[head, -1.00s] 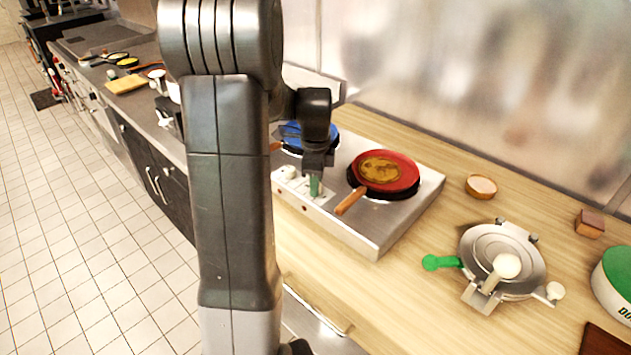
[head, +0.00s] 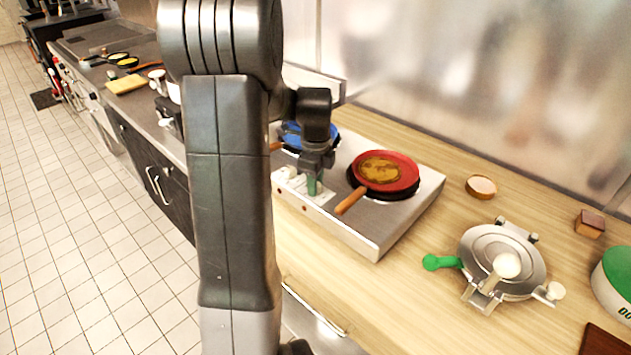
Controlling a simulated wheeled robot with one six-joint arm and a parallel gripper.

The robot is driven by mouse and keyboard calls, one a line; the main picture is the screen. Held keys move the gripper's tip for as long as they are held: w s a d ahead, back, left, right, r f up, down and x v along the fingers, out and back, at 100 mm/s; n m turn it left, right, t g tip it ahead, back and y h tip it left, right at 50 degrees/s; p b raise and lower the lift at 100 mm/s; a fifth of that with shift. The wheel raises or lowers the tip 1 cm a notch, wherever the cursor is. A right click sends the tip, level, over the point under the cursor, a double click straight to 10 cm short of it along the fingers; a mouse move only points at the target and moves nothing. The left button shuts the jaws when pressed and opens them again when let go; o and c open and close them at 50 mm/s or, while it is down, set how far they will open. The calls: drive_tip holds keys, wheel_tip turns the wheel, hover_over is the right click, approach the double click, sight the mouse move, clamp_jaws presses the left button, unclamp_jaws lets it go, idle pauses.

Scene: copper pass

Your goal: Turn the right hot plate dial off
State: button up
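The steel double hot plate (head: 375,232) stands on the wooden counter. A red pan (head: 382,172) with a brown flat cake and a wooden handle sits on its right burner. A blue pan (head: 292,134) sits on the left burner, partly behind my arm. A pale control panel (head: 290,180) lies on the near part of the hot plate's top. My gripper (head: 313,187) points down at this panel, left of the red pan's handle. A green part shows at its fingertips. The right dial is hidden or too small to make out there, and I cannot tell whether the fingers touch it.
A round metal press (head: 502,262) with a green handle stands right of the hot plate. The red pan's handle (head: 351,201) is close to my gripper.

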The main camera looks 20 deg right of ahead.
drive_tip(key=o, duration=0.4)
drive_tip(key=shift+r, duration=0.1)
wheel_tip(320, 180, up, 14)
drive_tip(key=shift+b, duration=0.35)
drive_tip(key=shift+f, duration=0.25)
wheel_tip(320, 180, down, 14)
drive_tip(key=shift+r+p, duration=0.15)
drive_tip(key=shift+p, duration=0.2)
drive_tip(key=shift+r, duration=0.1)
idle(0.5)
